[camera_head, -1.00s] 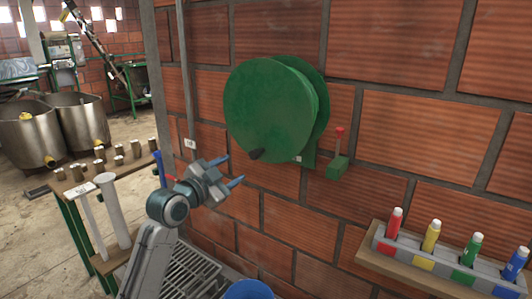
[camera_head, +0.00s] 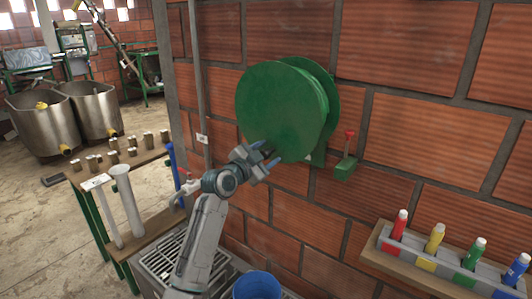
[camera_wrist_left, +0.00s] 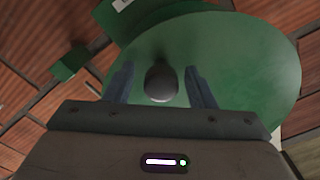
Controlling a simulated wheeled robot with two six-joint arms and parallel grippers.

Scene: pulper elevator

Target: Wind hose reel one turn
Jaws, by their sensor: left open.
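The green hose reel (camera_head: 281,105) is mounted on the brick wall, its round face toward me. Its dark crank handle (camera_wrist_left: 162,83) shows in the left wrist view, standing out from the disc between the two fingers. My left gripper (camera_head: 268,157) is open at the lower edge of the reel's face. In the left wrist view the gripper (camera_wrist_left: 160,88) has a finger on each side of the handle, with gaps visible. In the head view the gripper mostly hides the handle. My right gripper is not in view.
A green bracket with a red-tipped lever (camera_head: 346,158) is on the wall right of the reel. A shelf (camera_head: 425,274) with several coloured bottles is at lower right. A blue bucket (camera_head: 257,286) stands below. A wooden table (camera_head: 150,227) with tubes is at left.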

